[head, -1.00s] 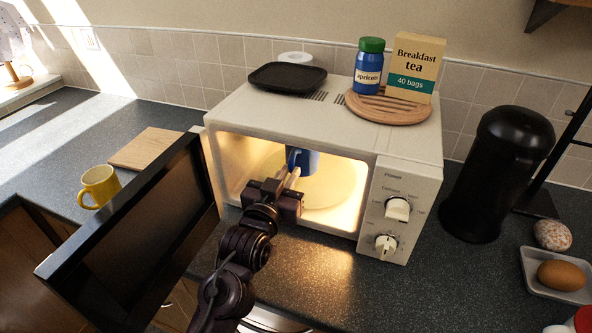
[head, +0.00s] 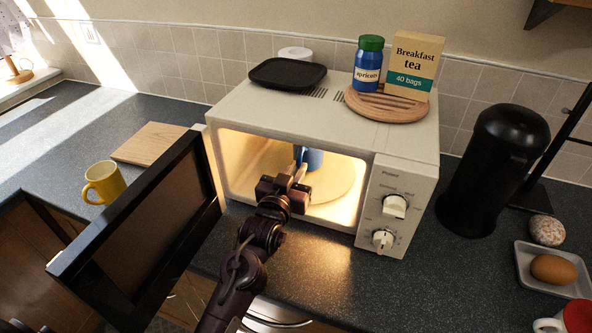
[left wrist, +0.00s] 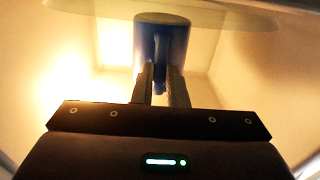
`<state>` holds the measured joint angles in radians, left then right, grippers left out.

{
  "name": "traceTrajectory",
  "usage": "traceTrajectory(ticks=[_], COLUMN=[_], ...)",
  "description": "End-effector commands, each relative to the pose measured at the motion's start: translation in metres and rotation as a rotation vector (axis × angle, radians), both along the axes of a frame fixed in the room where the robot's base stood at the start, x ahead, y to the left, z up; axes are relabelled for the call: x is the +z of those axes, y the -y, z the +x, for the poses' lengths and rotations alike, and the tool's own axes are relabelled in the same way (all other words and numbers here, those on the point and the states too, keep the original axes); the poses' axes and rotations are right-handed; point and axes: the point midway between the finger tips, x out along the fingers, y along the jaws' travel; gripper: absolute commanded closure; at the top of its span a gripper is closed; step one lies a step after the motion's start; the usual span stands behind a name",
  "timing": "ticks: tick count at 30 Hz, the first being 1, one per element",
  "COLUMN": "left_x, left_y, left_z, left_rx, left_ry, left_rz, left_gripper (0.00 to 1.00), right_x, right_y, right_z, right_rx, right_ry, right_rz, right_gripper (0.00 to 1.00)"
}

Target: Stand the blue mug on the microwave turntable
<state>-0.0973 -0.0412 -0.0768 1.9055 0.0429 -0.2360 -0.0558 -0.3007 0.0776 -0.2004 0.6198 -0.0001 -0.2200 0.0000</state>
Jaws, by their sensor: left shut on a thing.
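The blue mug (head: 314,159) is inside the lit microwave (head: 398,160), over the pale round turntable (head: 335,188). It looks upright in the head view. I cannot tell whether its base touches the turntable. My left gripper (head: 299,174) reaches in through the open front and is shut on the mug's near side, apparently at the handle. The left wrist view shows the mug (left wrist: 165,45) just beyond the two fingers (left wrist: 160,85), with the turntable's edge (left wrist: 235,18) at the top. The microwave door (head: 140,235) stands open to the left. My right gripper is not in view.
On the microwave are a black tray (head: 288,73), a blue jar (head: 367,65) and a tea box (head: 414,65) on a round wooden board (head: 385,107). A yellow mug (head: 103,183) stands left of the door. A black canister (head: 495,170) stands to the right.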

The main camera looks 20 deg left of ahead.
Motion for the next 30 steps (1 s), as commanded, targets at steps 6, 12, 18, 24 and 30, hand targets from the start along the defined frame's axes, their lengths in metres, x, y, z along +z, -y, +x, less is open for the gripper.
traceTrajectory(ticks=[6,12,18,24,30], left_x=[-0.005,-0.009,-0.011,-0.011,-0.002], left_y=[0.000,0.000,0.000,0.000,0.000], left_z=[0.000,0.000,0.000,0.000,0.000], left_rx=[0.000,0.000,0.000,0.000,0.000], left_ry=[0.004,0.004,-0.001,-0.001,0.000], left_rz=[0.000,0.001,0.001,0.001,0.000], left_gripper=[1.00,1.00,0.68,0.66,0.66], right_x=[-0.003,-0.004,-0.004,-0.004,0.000], right_y=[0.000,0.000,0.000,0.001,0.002], right_z=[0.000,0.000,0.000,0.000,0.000], right_rx=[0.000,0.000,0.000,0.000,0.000], right_ry=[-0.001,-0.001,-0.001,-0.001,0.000], right_rz=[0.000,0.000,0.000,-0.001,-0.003], right_gripper=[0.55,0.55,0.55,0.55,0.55])
